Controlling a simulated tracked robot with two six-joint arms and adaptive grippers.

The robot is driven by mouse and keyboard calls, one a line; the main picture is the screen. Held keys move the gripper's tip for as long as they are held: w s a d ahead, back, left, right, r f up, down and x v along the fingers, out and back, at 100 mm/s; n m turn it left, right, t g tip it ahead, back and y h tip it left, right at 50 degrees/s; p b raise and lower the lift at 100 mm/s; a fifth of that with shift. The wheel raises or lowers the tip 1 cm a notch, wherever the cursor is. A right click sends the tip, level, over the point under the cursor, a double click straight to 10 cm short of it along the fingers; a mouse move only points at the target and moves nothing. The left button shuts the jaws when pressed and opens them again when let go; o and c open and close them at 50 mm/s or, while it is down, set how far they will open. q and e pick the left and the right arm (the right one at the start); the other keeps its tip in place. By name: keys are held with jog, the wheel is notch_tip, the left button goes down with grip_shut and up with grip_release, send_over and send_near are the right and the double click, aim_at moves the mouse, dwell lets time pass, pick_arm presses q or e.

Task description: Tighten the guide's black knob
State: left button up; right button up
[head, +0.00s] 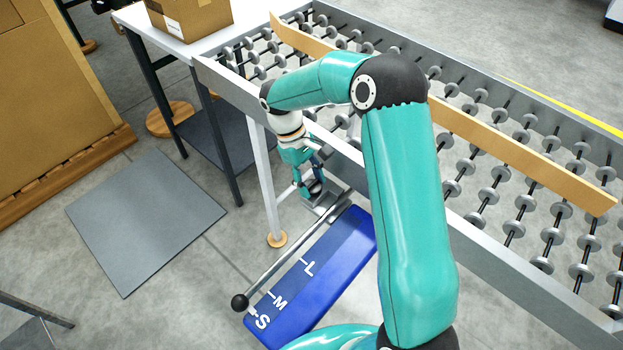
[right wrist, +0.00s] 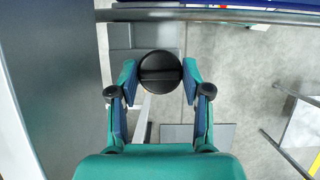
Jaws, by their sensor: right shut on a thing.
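The black round knob (right wrist: 159,76) with a raised bar across its face sits between the two fingers of my right gripper (right wrist: 159,82) in the right wrist view. The fingers close on its left and right sides. In the head view my right gripper (head: 311,180) points down at the grey bracket (head: 327,207) beside the roller table, and the knob is mostly hidden by the fingers there. A grey rod (head: 290,252) with a black ball end (head: 239,301) runs from this bracket along a blue panel (head: 337,262) marked S, M and L. My left gripper is out of view.
The roller table (head: 530,285) with a slanted wooden bar (head: 475,132) fills the right. A white table (head: 172,35) holds a cardboard box (head: 192,15). A wooden pallet (head: 65,168) stands at left, and a grey mat (head: 147,222) lies on the floor.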

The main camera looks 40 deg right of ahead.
jog(key=shift+w+m, duration=0.1)
jog(key=shift+m, duration=0.2)
jog(key=o, duration=1.2)
jog(key=shift+c, duration=0.2)
jog(key=v, duration=1.2)
jog(key=shift+d, duration=0.15)
